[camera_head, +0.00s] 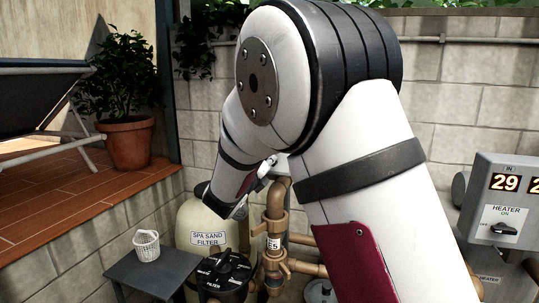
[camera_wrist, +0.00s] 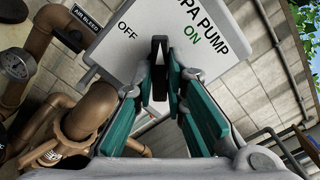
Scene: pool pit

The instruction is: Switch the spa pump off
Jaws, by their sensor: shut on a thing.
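The spa pump panel (camera_wrist: 122,52) is a white plate in the wrist view, with OFF at the left and ON at the right of its black switch lever (camera_wrist: 159,43). The lever stands between the two labels. In the head view, my gripper (camera_head: 262,174) shows only partly beyond my arm, and the panel and lever are mostly hidden.
In the head view are the spa sand filter (camera_head: 207,222), a black multiport valve (camera_head: 224,272), a small table (camera_head: 150,270) with a white basket (camera_head: 146,246), and a heater box (camera_head: 505,200) at right.

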